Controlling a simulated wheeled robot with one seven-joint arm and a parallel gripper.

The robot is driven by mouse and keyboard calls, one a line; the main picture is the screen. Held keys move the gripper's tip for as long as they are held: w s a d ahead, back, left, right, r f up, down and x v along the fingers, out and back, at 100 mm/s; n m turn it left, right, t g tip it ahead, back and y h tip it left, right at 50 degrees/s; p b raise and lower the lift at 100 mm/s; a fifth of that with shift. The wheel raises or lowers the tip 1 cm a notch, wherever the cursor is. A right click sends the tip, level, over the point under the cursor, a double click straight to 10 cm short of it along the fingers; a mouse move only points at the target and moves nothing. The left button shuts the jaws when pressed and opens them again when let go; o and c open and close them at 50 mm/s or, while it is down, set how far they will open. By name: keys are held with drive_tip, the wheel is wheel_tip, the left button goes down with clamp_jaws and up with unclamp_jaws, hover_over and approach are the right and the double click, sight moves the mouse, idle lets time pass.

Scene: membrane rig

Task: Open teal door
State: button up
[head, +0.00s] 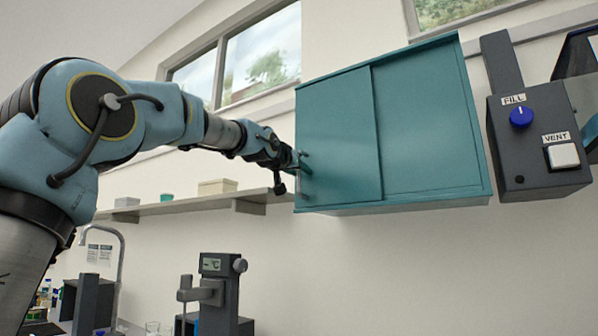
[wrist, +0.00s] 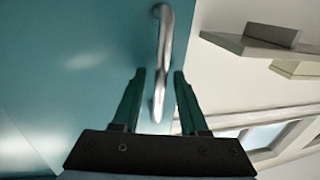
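The teal door (head: 340,135) is the left front panel of a teal wall cabinet, and it covers the cabinet's left half. It also fills the left of the wrist view (wrist: 70,65). A curved metal handle (wrist: 164,45) stands on the door near its outer edge. My gripper (head: 293,163) is at the door's left edge, by the handle. In the wrist view my gripper (wrist: 159,73) is open, with its two green fingers apart. The handle's near end shows between the fingers, with gaps on both sides. I cannot tell how deep the handle sits between them.
The cabinet's right panel (head: 425,120) is set behind the door's edge. A dark control box (head: 540,140) with a blue knob and a white switch hangs at right. A wall shelf (head: 185,208) with small boxes runs below left. A grey instrument (head: 218,290) stands below.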

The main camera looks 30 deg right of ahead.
clamp_jaws()
idle(1.2)
